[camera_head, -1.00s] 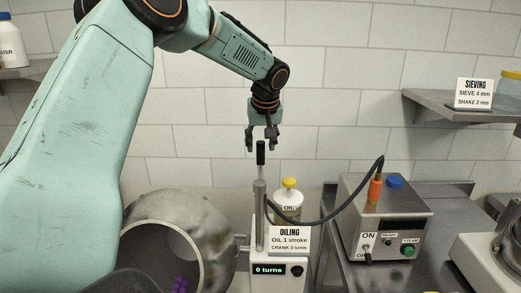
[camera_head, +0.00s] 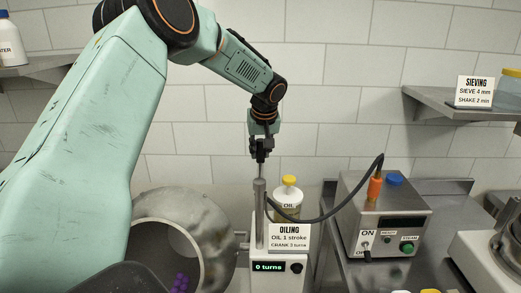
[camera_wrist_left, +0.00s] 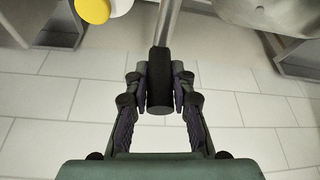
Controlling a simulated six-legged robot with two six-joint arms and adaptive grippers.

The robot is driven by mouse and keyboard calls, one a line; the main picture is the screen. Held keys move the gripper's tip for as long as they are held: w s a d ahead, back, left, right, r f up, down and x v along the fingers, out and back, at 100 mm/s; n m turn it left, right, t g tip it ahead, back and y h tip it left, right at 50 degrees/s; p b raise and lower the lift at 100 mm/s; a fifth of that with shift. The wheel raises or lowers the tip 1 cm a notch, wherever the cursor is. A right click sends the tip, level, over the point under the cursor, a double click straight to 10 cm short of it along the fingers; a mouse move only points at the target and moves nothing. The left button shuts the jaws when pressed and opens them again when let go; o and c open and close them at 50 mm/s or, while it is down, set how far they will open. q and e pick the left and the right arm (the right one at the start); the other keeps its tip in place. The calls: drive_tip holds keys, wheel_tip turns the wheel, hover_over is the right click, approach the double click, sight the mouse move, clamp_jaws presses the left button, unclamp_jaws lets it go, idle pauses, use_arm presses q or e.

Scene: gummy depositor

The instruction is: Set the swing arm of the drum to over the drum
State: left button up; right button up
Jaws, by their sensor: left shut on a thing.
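The drum (camera_head: 140,232) is a grey metal drum with its open mouth toward me at lower left, and purple pieces lie inside it. The swing arm's upright metal post (camera_head: 259,213) stands to the right of the drum, on the white oiling unit. My left gripper (camera_head: 261,150) is at the top of the post. In the left wrist view my left gripper (camera_wrist_left: 160,85) is shut on the black handle (camera_wrist_left: 160,98), one finger on each side, and the metal rod runs away from it. Part of the drum is hidden behind my left arm. My right gripper is not in view.
The oiling unit's display (camera_head: 269,267) reads 0 turns. An oil bottle (camera_head: 288,200) with a yellow cap stands behind the oiling sign (camera_head: 289,238). A steam box (camera_head: 383,220) with a black hose is to the right. A shelf (camera_head: 445,110) juts from the wall at right.

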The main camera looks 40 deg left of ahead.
use_arm(q)
clamp_jaws()
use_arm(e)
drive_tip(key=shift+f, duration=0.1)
